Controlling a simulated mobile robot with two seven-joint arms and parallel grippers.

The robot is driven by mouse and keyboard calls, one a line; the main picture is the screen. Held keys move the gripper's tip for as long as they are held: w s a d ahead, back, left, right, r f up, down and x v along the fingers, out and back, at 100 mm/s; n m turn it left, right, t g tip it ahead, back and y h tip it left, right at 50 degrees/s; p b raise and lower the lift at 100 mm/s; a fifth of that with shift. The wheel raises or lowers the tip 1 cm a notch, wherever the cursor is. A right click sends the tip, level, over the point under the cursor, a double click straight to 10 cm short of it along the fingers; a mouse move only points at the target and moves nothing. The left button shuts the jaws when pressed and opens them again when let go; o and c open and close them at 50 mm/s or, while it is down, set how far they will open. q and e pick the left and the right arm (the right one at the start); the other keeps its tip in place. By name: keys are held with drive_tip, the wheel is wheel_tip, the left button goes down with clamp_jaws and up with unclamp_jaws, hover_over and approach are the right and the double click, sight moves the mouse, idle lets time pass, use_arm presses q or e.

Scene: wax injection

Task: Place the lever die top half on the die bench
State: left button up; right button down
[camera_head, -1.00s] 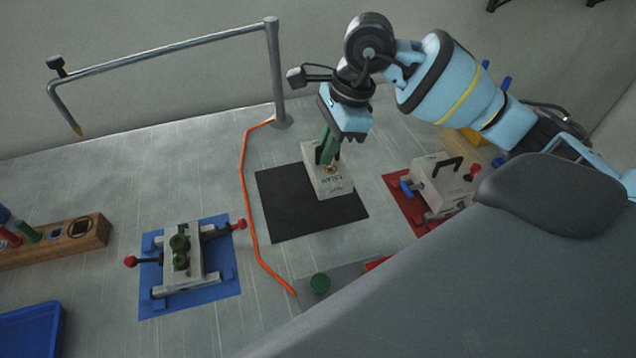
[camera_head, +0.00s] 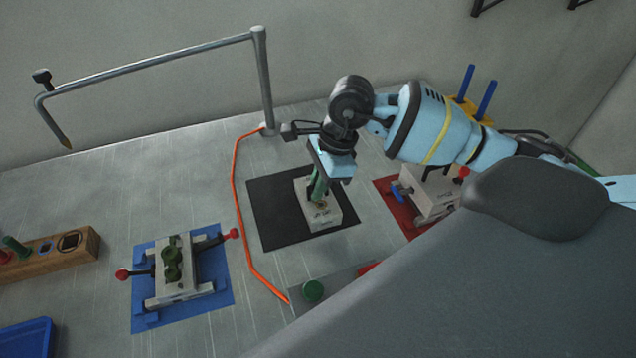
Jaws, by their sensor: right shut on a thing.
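My right gripper (camera_head: 318,190) points down and is shut on a pale grey die block (camera_head: 323,216), which I take to be the lever die top half. It has dark lettering on its near face, and a green part shows at the fingers. The block is over the right part of a black mat (camera_head: 275,228) on the grey bench (camera_head: 190,190). I cannot tell whether its underside touches the mat. On a blue mat (camera_head: 218,298) at left sits another die (camera_head: 175,275) with green round parts and red-knobbed levers. My left gripper is not in view.
An orange cord (camera_head: 243,225) runs left of the black mat. A metal rail (camera_head: 150,57) stands behind. A die with a black handle (camera_head: 432,200) sits on a red mat (camera_head: 405,213) at right. A wooden block (camera_head: 60,255) and a blue tray (camera_head: 25,340) are at left.

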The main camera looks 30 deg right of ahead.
drive_tip(key=c, duration=2)
unclamp_jaws()
drive_tip(key=shift+f, duration=0.15)
drive_tip(key=o, duration=0.5)
drive_tip(key=v, duration=1.2)
drive_tip(key=shift+d, duration=0.1)
